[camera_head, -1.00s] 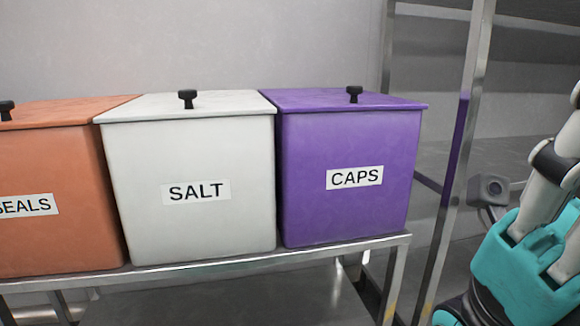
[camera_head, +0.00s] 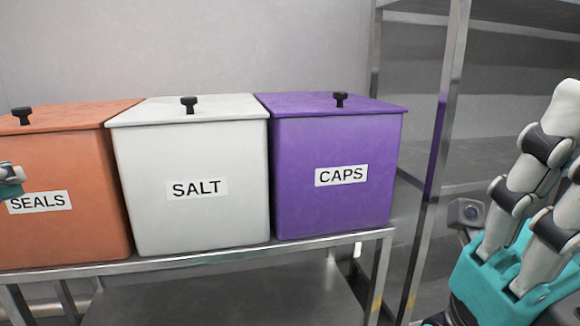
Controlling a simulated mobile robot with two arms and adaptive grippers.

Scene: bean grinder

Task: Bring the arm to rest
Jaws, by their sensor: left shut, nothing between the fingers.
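My left gripper (camera_head: 10,180) just enters at the left edge, in front of the orange SEALS bin (camera_head: 70,160).
A white SALT bin (camera_head: 190,220) and a purple CAPS bin (camera_head: 335,220) stand beside the SEALS bin on a metal table (camera_head: 240,252). All three lids are on. A metal rack (camera_head: 440,130) stands behind on the right. Wall and air above the bins are free.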

